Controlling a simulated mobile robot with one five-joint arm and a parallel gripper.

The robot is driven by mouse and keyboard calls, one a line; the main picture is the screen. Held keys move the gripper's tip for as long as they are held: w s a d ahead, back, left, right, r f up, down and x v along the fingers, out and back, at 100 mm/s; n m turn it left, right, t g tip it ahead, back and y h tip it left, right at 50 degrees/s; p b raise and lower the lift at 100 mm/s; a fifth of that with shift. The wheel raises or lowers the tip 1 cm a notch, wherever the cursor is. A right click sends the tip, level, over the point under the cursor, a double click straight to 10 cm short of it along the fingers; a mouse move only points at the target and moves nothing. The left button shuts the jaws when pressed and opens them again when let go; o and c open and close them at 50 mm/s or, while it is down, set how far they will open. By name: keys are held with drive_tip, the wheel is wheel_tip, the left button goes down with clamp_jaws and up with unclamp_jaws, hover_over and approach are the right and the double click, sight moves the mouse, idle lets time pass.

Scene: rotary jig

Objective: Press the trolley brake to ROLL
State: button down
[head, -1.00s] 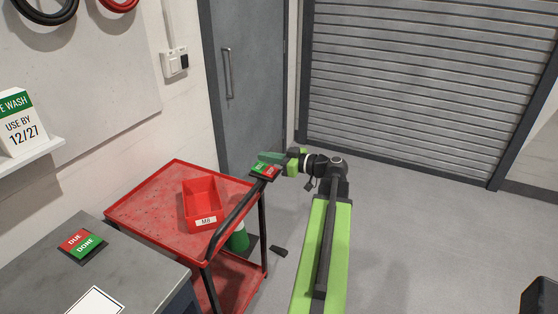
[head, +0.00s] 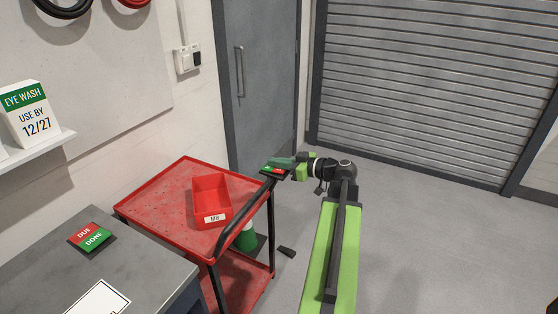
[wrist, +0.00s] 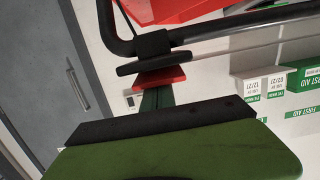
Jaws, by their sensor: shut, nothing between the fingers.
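The red trolley (head: 150,212) stands left of my arm. Its brake rocker (head: 275,171), with a green and a red half on a black plate, sits at the far end of the black handle (head: 240,225). In the wrist view the red half (wrist: 160,79) shows against the black plate. My gripper (head: 280,161) is shut, its teal-green fingers level with the rocker and over or right beside it. In the wrist view the fingers (wrist: 157,100) point at the red half. I cannot tell whether they touch. The lettering and exact tilt are too small to read.
A red bin (head: 211,195) marked M8 sits on the trolley top. A grey bench (head: 130,255) with a DUE/DONE rocker (head: 92,237) is at lower left. A grey door (head: 255,90) and shutter (head: 420,90) stand behind. Floor to the right is clear.

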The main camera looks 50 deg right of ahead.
drive_tip(key=shift+s+d, duration=0.1)
drive_tip(key=shift+s, duration=0.05)
drive_tip(key=r+p, duration=0.4)
drive_tip(key=shift+w+r, duration=0.2)
drive_tip(key=shift+w, duration=0.05)
drive_tip(key=r+p+v, duration=0.1)
drive_tip(key=p+v, duration=0.2)
drive_tip(key=v, duration=0.6)
drive_tip(key=shift+s+r+p, duration=0.25)
drive_tip(key=shift+r+p, duration=0.1)
